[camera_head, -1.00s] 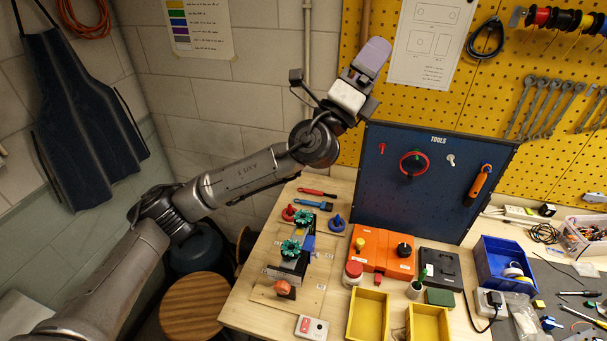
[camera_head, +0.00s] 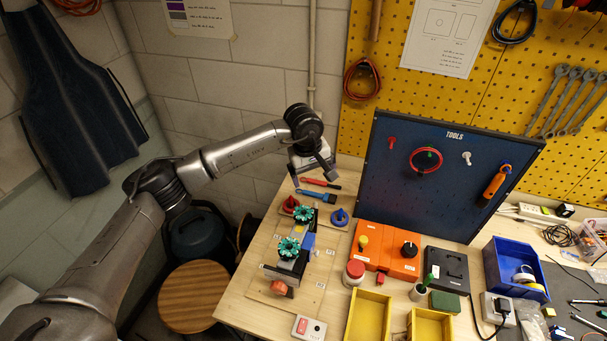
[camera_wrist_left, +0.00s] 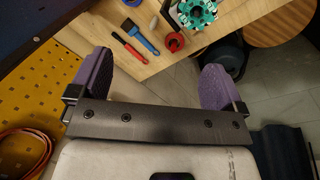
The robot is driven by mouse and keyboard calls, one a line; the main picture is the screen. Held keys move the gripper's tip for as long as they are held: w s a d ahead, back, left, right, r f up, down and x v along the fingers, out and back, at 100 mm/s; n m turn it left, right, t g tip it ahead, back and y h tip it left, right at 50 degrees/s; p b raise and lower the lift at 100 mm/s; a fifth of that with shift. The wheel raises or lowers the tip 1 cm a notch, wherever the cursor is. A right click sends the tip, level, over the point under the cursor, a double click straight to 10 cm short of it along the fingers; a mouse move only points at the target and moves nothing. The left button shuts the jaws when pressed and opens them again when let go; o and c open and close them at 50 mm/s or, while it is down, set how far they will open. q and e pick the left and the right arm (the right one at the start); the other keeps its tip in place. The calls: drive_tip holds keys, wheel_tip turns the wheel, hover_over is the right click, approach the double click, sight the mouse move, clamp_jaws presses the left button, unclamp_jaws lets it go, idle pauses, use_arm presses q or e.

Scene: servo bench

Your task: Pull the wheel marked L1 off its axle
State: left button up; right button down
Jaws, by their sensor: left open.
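Two green toothed wheels sit on the dark stand on the bench, the far green wheel (camera_head: 303,213) and the near green wheel (camera_head: 289,247). A red wheel-like part (camera_head: 290,204) and a blue one (camera_head: 339,217) lie beside it, and an orange-red knob (camera_head: 279,287) is at its front. I cannot read which one is marked L1. One green wheel (camera_wrist_left: 197,12) shows in the left wrist view at the top. My left gripper (camera_wrist_left: 156,68) is open and empty, its purple fingers wide apart. In the head view my left gripper (camera_head: 316,163) is above the bench's far left corner, apart from the wheels.
A red-handled tool (camera_head: 321,183) and a blue brush (camera_head: 316,196) lie near the corner. The blue tool board (camera_head: 437,170) stands to the right. An orange box (camera_head: 388,250) and yellow trays (camera_head: 369,316) stand right of the stand. A wooden stool (camera_head: 195,302) is left of the bench.

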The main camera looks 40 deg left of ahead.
sight(303, 210)
use_arm(q)
drive_tip(key=s+f+m, duration=0.1)
drive_tip(key=f, duration=0.3)
drive_tip(key=a+f+m+g+p, duration=0.1)
drive_tip(key=f, duration=0.3)
drive_tip(key=s+f+m+y+p, duration=0.1)
drive_tip(key=f, duration=0.3)
drive_tip(key=shift+s+a+f+m+g, duration=0.1)
drive_tip(key=shift+s+a+m+g, duration=0.05)
drive_tip(key=shift+s+m+g, duration=0.2)
drive_tip(key=shift+f, duration=0.95)
drive_tip(key=shift+c, duration=0.4)
drive_tip(key=c, duration=0.9)
drive_tip(key=o, duration=0.3)
drive_tip(key=c, duration=0.4)
